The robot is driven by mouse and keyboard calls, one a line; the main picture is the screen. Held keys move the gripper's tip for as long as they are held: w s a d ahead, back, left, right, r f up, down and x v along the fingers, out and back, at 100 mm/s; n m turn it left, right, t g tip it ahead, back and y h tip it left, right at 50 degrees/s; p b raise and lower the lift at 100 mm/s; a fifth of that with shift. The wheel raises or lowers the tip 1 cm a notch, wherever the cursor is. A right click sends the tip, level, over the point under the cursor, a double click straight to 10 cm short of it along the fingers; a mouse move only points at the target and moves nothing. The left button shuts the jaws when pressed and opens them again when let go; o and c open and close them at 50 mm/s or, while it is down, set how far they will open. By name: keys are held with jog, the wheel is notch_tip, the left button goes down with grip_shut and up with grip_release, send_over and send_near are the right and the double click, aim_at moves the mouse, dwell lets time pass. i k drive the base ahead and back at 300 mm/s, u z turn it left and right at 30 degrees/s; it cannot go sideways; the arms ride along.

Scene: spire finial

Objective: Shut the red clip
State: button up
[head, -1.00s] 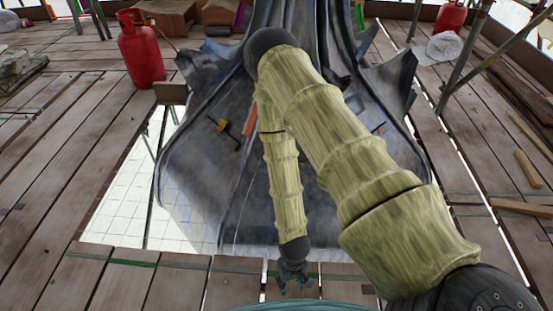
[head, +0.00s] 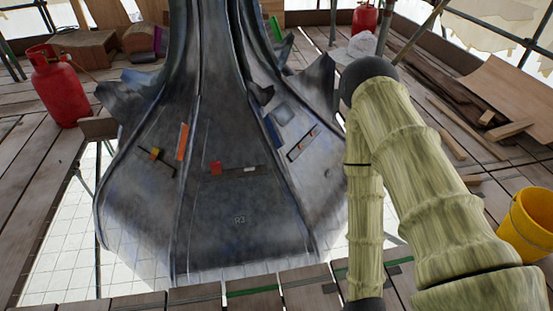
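A small red clip (head: 216,168) sits on the lower front panel of the dark grey metal spire finial (head: 240,195), in the middle of the head view. A thin dark bar (head: 243,170) with a pale patch runs to the right from it. The clip is too small to tell whether it is open or shut. My arm stands at the right of the view, bent at the top with its forearm hanging down, apart from the clip in the picture. My gripper is below the bottom edge and is not seen.
An orange strip (head: 183,141) and a yellow-orange clip (head: 156,154) sit on the finial's left panel; another bar (head: 302,143) is on the right panel. A red gas cylinder (head: 57,88) stands left, a yellow bucket (head: 527,225) right. Open gaps in the plank deck surround the finial's base.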

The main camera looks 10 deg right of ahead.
aim_at(215, 167)
jog(key=z, duration=0.6)
jog(key=i, duration=1.2)
jog(key=u, duration=1.9)
